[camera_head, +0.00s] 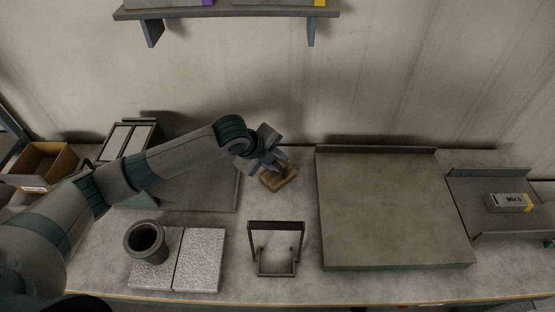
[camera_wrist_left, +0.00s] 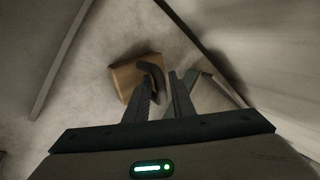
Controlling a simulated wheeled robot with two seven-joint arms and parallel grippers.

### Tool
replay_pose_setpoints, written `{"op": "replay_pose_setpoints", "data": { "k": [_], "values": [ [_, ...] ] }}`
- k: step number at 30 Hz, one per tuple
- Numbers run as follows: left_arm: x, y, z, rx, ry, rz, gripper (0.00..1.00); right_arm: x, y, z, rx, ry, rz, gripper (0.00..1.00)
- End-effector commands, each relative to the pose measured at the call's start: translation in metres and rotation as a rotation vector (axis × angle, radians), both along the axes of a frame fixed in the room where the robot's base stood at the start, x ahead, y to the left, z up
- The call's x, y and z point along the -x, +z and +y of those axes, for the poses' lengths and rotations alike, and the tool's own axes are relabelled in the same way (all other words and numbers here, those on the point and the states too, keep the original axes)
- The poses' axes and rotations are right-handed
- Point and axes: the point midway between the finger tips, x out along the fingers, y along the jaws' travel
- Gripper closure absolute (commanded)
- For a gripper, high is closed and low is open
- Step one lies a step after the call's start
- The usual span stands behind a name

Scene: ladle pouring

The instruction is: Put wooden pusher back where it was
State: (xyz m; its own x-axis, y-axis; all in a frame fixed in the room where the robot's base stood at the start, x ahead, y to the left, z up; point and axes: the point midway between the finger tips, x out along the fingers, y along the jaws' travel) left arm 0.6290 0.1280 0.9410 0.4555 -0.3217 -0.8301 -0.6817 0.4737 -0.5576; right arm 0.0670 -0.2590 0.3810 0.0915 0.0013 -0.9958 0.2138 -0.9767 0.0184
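The wooden pusher (camera_head: 280,181) is a brown block lying on the table near the middle, just left of the large raised plate. In the left wrist view the wooden pusher (camera_wrist_left: 127,76) shows with a dark curved handle on it. My left gripper (camera_head: 271,162) is directly over or beside the pusher and partly covers it in the head view. The left finger overlaps the handle in the picture; contact cannot be told. My right gripper is not in view.
A metal frame stand (camera_head: 276,268) is in front of the pusher. A dark cup (camera_head: 146,243) stands on pale textured slabs (camera_head: 201,260). The large plate (camera_head: 390,215) is to the right, a box (camera_head: 509,202) on a tray beyond it. A cardboard box (camera_head: 44,163) sits far left.

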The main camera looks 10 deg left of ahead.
Motion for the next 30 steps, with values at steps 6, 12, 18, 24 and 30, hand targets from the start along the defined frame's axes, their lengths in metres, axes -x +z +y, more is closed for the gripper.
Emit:
{"op": "replay_pose_setpoints", "data": {
  "k": [6, 12, 18, 24, 30],
  "values": [
    [0.000, 0.000, 0.000, 0.000, 0.000, 0.000, 0.70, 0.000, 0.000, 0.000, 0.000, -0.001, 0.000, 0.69],
    [0.000, 0.003, 0.000, 0.000, 0.000, 0.000, 0.70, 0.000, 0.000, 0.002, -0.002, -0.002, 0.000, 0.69],
    [0.006, 0.014, 0.005, 0.001, -0.001, -0.002, 0.70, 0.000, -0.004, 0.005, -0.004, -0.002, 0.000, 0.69],
    [0.019, 0.039, 0.015, 0.000, -0.001, -0.005, 0.70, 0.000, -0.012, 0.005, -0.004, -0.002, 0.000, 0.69],
    [0.036, 0.069, 0.026, 0.001, -0.001, -0.004, 0.70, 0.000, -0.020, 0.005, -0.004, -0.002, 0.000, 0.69]
  ]
}}
